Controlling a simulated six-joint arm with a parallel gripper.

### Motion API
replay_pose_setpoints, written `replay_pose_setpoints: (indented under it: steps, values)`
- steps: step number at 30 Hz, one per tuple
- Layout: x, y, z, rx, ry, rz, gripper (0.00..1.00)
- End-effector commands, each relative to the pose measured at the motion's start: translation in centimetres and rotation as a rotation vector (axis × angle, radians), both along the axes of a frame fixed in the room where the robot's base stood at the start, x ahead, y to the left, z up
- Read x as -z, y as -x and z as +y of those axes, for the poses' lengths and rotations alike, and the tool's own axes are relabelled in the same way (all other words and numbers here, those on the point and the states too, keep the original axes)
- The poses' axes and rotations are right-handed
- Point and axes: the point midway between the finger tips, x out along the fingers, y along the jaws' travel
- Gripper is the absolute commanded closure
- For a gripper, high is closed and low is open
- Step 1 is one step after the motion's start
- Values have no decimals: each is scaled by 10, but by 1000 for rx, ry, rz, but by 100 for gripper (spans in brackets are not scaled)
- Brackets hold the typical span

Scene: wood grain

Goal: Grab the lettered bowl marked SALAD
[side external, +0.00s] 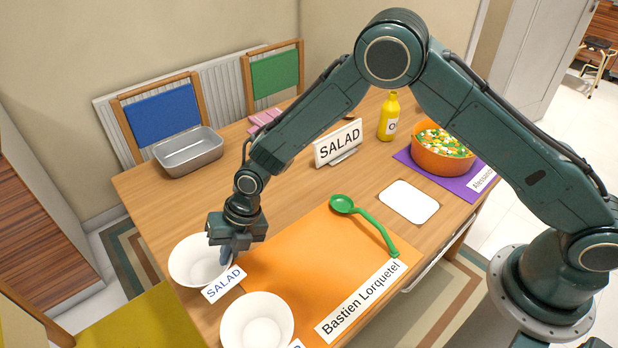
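A white bowl (185,262) stands near the front left corner of the table, with a white label reading SALAD (223,285) at its front right. My gripper (226,256) points down at the right side of this bowl's rim and hides part of it. I cannot tell whether the fingers touch the rim or how far apart they are. A second white bowl (257,325) stands nearer the front edge, its label (297,344) cut off by the picture's edge. A standing sign (338,146) farther back also reads SALAD.
An orange mat (300,245) with a name label and a green spoon (365,222) lies right of the bowls. A metal tin (188,153), a yellow bottle (389,117), a white card (409,201) and an orange bowl of salad (441,155) on a purple mat stand farther off.

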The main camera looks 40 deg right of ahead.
Motion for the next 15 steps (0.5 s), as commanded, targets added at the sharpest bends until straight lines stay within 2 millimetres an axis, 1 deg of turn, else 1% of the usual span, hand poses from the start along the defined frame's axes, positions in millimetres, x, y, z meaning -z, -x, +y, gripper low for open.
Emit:
replay_pose_setpoints:
  steps: [8, 15]
  values:
    - [-49, -1, 0, 1, -4, -5, 100]
    - [-103, -1, 0, 0, -4, -6, 100]
